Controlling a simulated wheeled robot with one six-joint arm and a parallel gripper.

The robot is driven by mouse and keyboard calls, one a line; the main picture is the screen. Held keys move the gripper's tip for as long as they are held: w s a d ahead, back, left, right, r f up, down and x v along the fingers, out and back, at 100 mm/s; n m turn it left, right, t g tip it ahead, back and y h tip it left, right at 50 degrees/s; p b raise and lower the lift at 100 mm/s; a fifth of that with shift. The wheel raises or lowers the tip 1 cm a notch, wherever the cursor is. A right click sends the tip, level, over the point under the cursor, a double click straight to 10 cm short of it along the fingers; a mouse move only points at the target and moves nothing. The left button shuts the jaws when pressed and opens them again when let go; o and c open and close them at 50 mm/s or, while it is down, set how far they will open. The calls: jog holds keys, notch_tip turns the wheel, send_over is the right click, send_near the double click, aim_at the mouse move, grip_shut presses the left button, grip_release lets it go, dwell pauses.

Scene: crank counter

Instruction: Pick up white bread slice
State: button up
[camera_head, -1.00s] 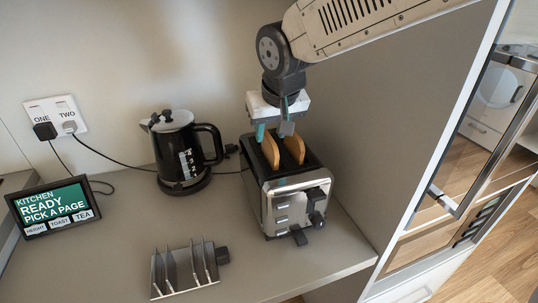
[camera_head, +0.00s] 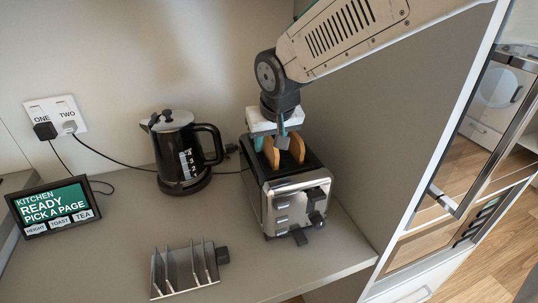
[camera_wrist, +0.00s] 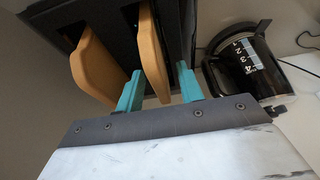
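Two tan bread slices stand upright in the toaster slots, their tops showing above the black top. Both look alike in colour, so I cannot tell which is the white one. The left slice (camera_head: 271,154) is the one nearer the kettle; it also shows in the wrist view (camera_wrist: 152,48). The right slice (camera_head: 297,149) shows at left in the wrist view (camera_wrist: 95,68). My gripper (camera_head: 271,143) is open just over the left slice. In the wrist view its teal fingertips (camera_wrist: 159,88) lie on either side of this slice. I cannot tell whether they touch it.
The silver and black toaster (camera_head: 290,203) stands near the right wall panel. A black kettle (camera_head: 183,158) is to its left. A metal toast rack (camera_head: 184,272) sits in front, empty. A tablet screen (camera_head: 54,207) is at far left. Counter between rack and kettle is clear.

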jog(key=shift+c, duration=0.4)
grip_shut()
